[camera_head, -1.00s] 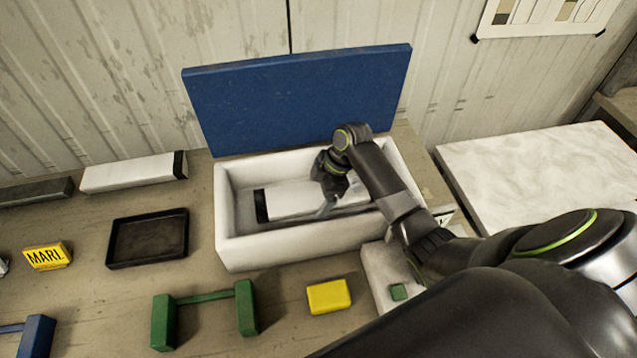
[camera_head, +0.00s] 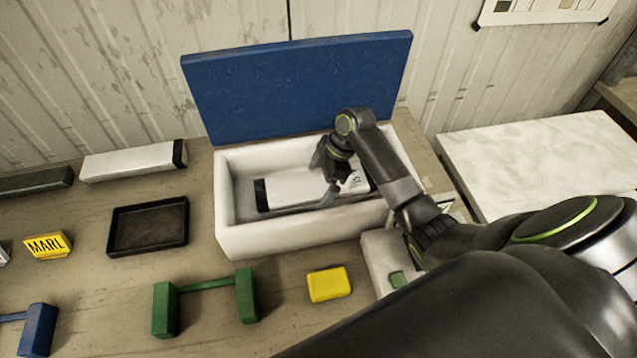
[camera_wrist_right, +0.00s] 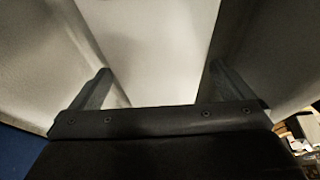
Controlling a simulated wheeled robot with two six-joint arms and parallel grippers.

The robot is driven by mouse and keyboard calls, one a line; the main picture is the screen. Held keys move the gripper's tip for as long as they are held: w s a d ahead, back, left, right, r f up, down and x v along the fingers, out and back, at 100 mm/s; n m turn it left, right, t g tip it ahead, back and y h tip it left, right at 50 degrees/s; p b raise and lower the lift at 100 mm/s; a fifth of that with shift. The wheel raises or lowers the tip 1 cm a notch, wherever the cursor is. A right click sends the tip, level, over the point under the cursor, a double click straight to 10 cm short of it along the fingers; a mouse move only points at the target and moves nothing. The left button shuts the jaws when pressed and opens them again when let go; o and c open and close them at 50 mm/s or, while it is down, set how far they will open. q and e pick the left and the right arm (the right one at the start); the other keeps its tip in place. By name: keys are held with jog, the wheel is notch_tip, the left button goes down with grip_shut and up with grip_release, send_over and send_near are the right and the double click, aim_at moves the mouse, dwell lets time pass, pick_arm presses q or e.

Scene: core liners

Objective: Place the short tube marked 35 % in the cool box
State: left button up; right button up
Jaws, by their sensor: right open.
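The white cool box (camera_head: 300,240) stands open on the bench, its blue lid (camera_head: 295,90) raised behind it. A white tube with a black end cap (camera_head: 290,187) lies inside the box, along its length. Some dark marking shows near its right end, too small to read as a number. My right gripper (camera_head: 330,190) is over the tube inside the box. In the right wrist view its two fingers (camera_wrist_right: 156,90) stand apart on either side of the white tube (camera_wrist_right: 150,50). My left gripper does not show.
Another white tube with a black end (camera_head: 130,162) lies at the back left, beside a dark bar (camera_head: 35,181). A black tray (camera_head: 148,226), a yellow MARL block (camera_head: 47,245), a green rack (camera_head: 205,300) and a yellow block (camera_head: 329,285) are on the bench. A pale slab (camera_head: 540,160) is at right.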

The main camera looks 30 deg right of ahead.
jog(key=b+v, duration=0.2)
jog(key=v, duration=0.7)
jog(key=shift+d+r, duration=0.25)
jog(key=shift+s+d+r, duration=0.15)
jog(key=shift+r, duration=0.35)
